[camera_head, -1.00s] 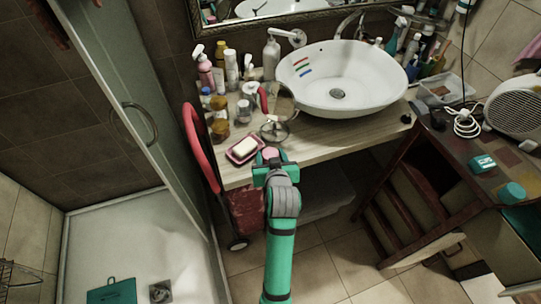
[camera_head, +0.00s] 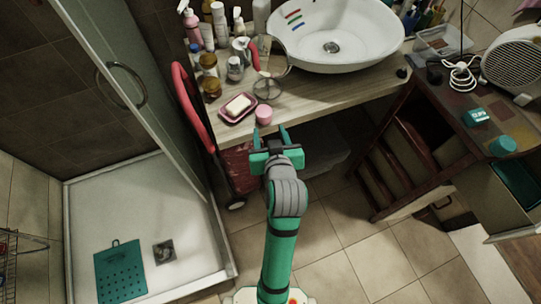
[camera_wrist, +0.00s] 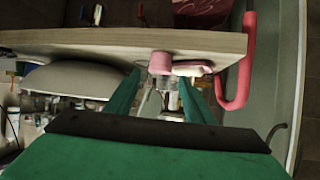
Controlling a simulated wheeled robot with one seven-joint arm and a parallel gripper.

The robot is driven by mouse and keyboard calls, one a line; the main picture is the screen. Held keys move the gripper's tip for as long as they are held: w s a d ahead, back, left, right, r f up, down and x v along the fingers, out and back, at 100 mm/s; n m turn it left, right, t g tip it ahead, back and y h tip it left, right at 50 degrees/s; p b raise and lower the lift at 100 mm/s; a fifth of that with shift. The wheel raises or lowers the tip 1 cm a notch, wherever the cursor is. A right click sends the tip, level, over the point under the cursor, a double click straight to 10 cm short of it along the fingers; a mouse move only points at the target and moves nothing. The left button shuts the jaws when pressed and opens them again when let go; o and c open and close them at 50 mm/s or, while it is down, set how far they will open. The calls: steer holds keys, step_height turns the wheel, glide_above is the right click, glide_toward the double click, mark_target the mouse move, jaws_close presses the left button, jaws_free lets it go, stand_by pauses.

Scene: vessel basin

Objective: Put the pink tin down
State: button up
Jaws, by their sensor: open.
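The pink tin (camera_head: 264,115) stands on the wooden counter (camera_head: 325,91) near its front edge, just right of the pink soap dish. My gripper (camera_head: 270,134) is in front of the counter edge. Its two fingers are spread, with nothing between them, and the tin is a little beyond their tips. In the wrist view the pink tin (camera_wrist: 162,62) shows at the counter edge, ahead of the gap between the green fingers of my gripper (camera_wrist: 158,82). The tin looks clear of both fingers.
Bottles and jars crowd the counter's left end, by the white basin (camera_head: 340,62). A red-handled cart (camera_head: 190,115) stands at the left.

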steer(key=s+f+m+t+h, duration=0.2)
steer(key=s+f, duration=0.8)
steer(key=s, duration=0.4)
steer(key=s+r+t, duration=0.1)
steer(key=s+r, duration=0.1)
steer(key=s, duration=1.4)
steer(key=shift+d+r, duration=0.25)
steer(key=shift+d, duration=0.2)
steer(key=shift+s+r, duration=0.1)
steer(key=shift+s, duration=0.1)
steer(key=c, duration=0.5)
steer(key=shift+o, duration=0.2)
steer(key=shift+s, duration=0.1)
